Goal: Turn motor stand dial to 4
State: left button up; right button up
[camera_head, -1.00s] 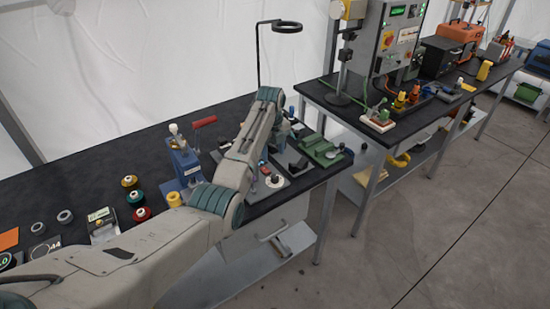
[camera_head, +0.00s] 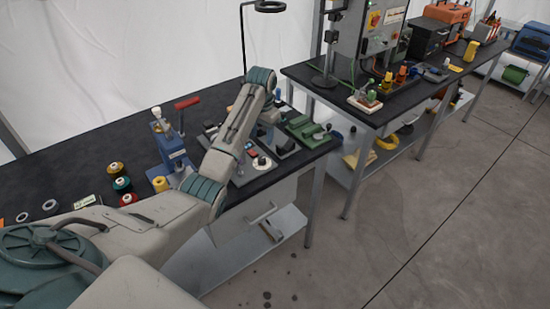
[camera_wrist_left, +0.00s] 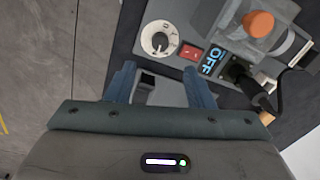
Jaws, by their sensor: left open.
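The dial also shows on the near bench in the head view (camera_head: 262,162). In the head view my own forearm mostly hides this gripper. My right gripper is out of view.
An orange-topped part (camera_wrist_left: 258,24) and a black lever-like part (camera_wrist_left: 246,80) stand near the dial. A blue press with a red handle (camera_head: 170,140), colored spools (camera_head: 122,184) and a green fixture (camera_head: 302,128) share the bench.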

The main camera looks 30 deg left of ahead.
aim_at(262, 159)
pick_arm(q)
jog(key=f+p, duration=0.1)
jog(key=f, duration=0.4)
jog(key=f+p, duration=0.2)
jog(key=f, duration=0.3)
jog(key=shift+a+f, duration=0.2)
jog(key=shift+f, duration=0.2)
